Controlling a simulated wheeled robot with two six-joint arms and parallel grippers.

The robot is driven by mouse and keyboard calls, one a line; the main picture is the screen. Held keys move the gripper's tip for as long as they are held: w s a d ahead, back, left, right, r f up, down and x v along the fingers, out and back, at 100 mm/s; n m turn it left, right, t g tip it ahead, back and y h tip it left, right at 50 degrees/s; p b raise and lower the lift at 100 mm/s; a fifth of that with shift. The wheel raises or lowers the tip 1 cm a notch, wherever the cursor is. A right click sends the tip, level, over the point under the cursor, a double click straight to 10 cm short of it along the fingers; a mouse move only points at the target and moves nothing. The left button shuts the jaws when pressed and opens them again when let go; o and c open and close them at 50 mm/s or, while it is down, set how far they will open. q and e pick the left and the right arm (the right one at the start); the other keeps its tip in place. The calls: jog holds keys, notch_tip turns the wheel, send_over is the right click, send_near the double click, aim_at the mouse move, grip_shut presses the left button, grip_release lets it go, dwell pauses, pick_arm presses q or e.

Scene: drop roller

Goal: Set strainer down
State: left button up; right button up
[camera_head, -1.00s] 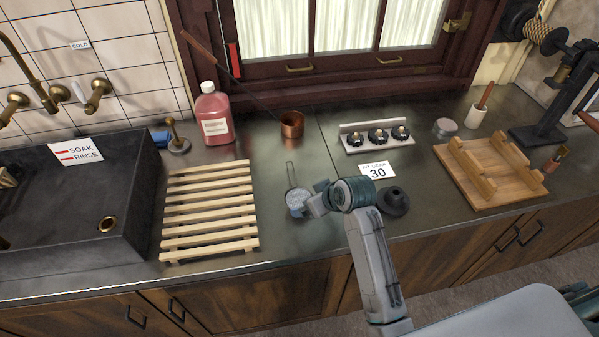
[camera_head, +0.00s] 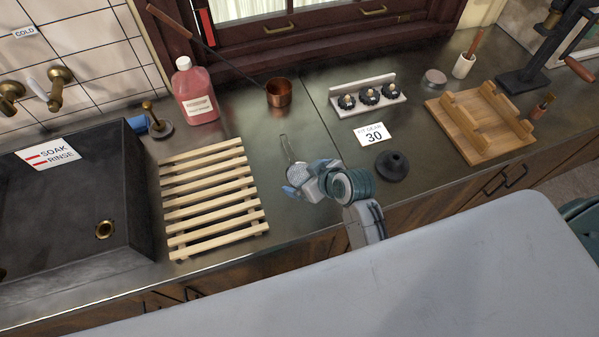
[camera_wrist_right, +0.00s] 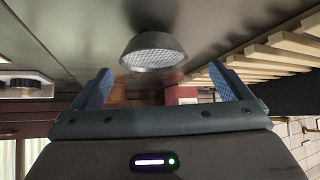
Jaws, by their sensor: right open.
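The strainer (camera_head: 296,173), a small mesh bowl with a thin wire handle, is on the dark counter to the right of the slatted rack. My right gripper (camera_head: 296,188) is at its near side, partly covering the bowl. In the right wrist view, the strainer's bowl (camera_wrist_right: 153,53) shows its mesh beyond and between the two spread blue fingers (camera_wrist_right: 160,82), with visible gaps to each finger. The right gripper is open and not closed on it. My left gripper is not in view.
The slatted wooden rack (camera_head: 212,208) and dark sink (camera_head: 133,195) lie left. A copper cup (camera_head: 278,92) and pink bottle (camera_head: 195,98) stand behind. A black cone (camera_head: 392,166), card marked 30 (camera_head: 374,134), knob strip (camera_head: 368,98) and wooden stand (camera_head: 480,130) lie right.

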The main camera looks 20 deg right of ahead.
aim_at(300, 174)
jog(key=x, duration=0.1)
jog(key=p+x, duration=0.2)
jog(key=shift+w+d+f, duration=0.2)
jog(key=shift+w+d, duration=0.05)
jog(key=shift+w, duration=0.15)
jog(key=shift+w+a+f, duration=0.15)
jog(key=shift+w+f, duration=0.2)
jog(key=shift+f, duration=0.15)
jog(key=shift+c, duration=0.7)
jog(key=c, duration=1)
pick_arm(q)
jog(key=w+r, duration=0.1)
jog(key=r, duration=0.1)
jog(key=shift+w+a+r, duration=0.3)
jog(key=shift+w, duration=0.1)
pick_arm(e)
jog(key=shift+o, duration=0.2)
jog(key=shift+r, duration=0.1)
